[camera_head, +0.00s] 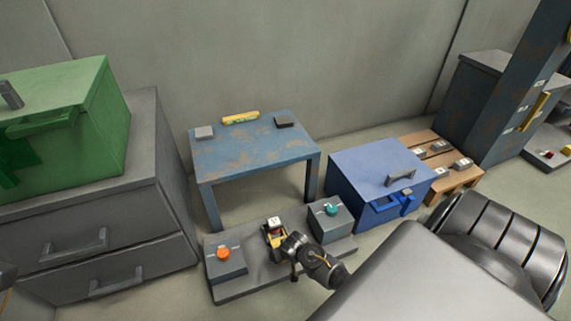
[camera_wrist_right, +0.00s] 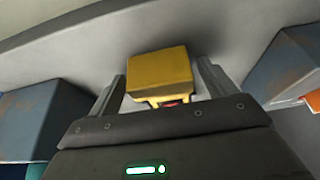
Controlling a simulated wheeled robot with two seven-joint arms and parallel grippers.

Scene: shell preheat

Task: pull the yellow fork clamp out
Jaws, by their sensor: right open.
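The yellow fork clamp (camera_wrist_right: 160,74) shows in the right wrist view as a yellow block with a narrower part below it. My right gripper (camera_wrist_right: 162,85) is open, with one finger on each side of the block and gaps visible between them. In the head view the clamp (camera_head: 278,240) is a small yellow shape on the low grey base plate (camera_head: 243,282), partly hidden by my right gripper. I cannot tell whether the fingers touch it.
A box with an orange knob (camera_head: 223,253) stands left of the clamp, and a box with a teal knob (camera_head: 331,209) stands right. A blue table (camera_head: 250,155) is behind. A blue chest (camera_head: 372,175) and grey drawers (camera_head: 120,250) flank the area.

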